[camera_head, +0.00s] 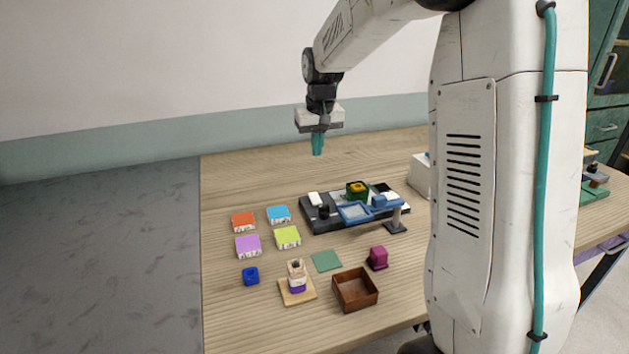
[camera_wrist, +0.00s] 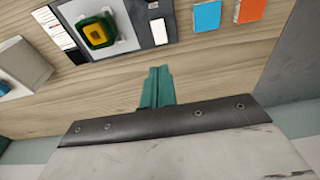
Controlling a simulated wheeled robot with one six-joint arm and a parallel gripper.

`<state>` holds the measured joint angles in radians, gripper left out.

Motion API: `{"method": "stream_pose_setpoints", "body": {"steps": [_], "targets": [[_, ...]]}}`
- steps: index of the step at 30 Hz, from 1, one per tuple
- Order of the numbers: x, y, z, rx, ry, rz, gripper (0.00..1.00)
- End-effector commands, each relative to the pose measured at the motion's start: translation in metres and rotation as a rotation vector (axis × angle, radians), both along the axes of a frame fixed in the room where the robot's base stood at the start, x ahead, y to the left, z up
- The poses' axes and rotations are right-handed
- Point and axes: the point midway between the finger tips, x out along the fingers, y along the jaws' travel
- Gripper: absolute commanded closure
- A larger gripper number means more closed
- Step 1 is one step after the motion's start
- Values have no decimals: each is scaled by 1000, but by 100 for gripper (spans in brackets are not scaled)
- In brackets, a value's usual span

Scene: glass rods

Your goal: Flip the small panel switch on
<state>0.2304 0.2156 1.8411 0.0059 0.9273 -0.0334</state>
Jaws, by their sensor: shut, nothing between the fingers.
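My gripper (camera_head: 318,144) hangs fingers down above the rear part of the table, high over the wood and behind the dark panel. Its teal fingers are shut together and empty, and they show in the wrist view (camera_wrist: 156,85). The dark panel (camera_head: 330,226) lies on the table with several parts on it: a white block (camera_head: 315,198), a black knob-like part (camera_head: 324,212), a green part with a yellow top (camera_head: 357,190) and a blue frame (camera_head: 354,212). In the wrist view a white part with a grey face (camera_wrist: 159,31) sits on the panel. I cannot tell for certain which part is the small switch.
Orange (camera_head: 243,221), blue (camera_head: 278,214), purple (camera_head: 248,246) and lime (camera_head: 287,237) tiles lie left of the panel. A brown open box (camera_head: 355,290), stacked rings (camera_head: 296,275) and a magenta block (camera_head: 377,258) stand in front. A white box (camera_head: 420,176) is at right. The rear table is clear.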

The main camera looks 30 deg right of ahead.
Motion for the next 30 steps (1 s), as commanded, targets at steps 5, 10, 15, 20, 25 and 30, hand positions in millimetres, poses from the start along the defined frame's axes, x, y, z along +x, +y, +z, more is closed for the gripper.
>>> {"method": "stream_pose_setpoints", "body": {"steps": [5, 10, 15, 20, 25, 30], "targets": [[2, 0, -18, 1, 3, 0, 100], [7, -1, -53, 1, 6, 0, 100], [13, -2, -89, 1, 5, 0, 100], [17, -3, -117, 1, 5, 0, 100], [20, -4, -133, 1, 3, 0, 100], [21, -4, -137, 0, 0, 0, 100]]}}
